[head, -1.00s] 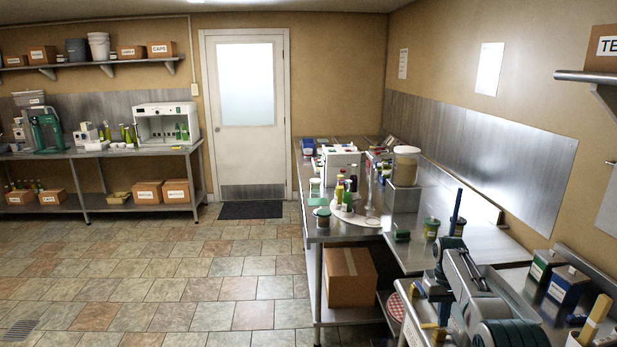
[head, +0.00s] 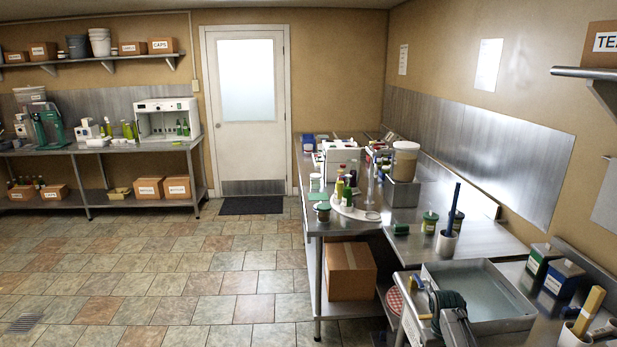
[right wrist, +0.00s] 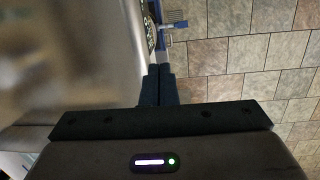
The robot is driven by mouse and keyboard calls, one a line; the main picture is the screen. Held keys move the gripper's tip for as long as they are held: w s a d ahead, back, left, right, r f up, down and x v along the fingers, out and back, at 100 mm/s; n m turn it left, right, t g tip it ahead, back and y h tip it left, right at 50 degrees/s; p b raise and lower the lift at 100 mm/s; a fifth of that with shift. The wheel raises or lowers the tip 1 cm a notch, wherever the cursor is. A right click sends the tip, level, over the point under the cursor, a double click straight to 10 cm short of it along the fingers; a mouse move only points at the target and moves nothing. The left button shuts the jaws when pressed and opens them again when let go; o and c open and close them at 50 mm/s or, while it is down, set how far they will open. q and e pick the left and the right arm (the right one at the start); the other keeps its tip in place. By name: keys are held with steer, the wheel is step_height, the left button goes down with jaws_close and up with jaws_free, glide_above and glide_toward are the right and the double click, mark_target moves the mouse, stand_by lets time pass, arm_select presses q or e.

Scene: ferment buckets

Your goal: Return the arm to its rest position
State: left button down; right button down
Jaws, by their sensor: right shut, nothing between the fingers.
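My right gripper (right wrist: 158,86) shows in the right wrist view with its two dark fingers closed together and nothing between them. Tiled floor lies to the right of it, and a blurred pale surface fills the left. In the head view, part of my right arm shows at the bottom, in front of the shallow metal basin (head: 500,326); the gripper itself is not visible there. My left arm and gripper are in neither view.
Dark canisters (head: 562,284) stand right of the basin. A cardboard box (head: 350,271) sits under the bench. The tiled floor (head: 190,280) at left is clear.

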steer(key=s+a+f+t, duration=0.1)
steer(key=s+a+f, duration=0.15)
steer(key=s, duration=0.75)
steer(key=s+a+f+t, duration=0.1)
steer(key=s+a+f, duration=0.15)
steer(key=s, duration=0.65)
steer(key=s+a+r+t, duration=0.1)
steer(key=s+r, duration=0.3)
steer(key=s, duration=0.3)
steer(key=s+a+r+n+t, duration=0.1)
steer(key=s+a+r, duration=0.15)
steer(key=s, duration=0.55)
steer(key=s+r+t, duration=0.1)
steer(key=s+r, duration=0.3)
steer(key=s, duration=0.3)
step_height(320, 180, down, 40)
steer(key=s+d+g+b, duration=0.1)
steer(key=d+g+b, duration=0.15)
steer(key=b, duration=0.55)
steer(key=s+f+b, duration=0.3)
steer(key=s+f, duration=0.6)
steer(key=f, duration=0.2)
steer(key=s+d+f+b, duration=0.1)
steer(key=s+f+b, duration=0.2)
steer(key=s+f, duration=0.6)
step_height(320, 180, down, 4)
steer(key=shift+r+m, duration=0.25)
steer(key=shift+m, duration=0.05)
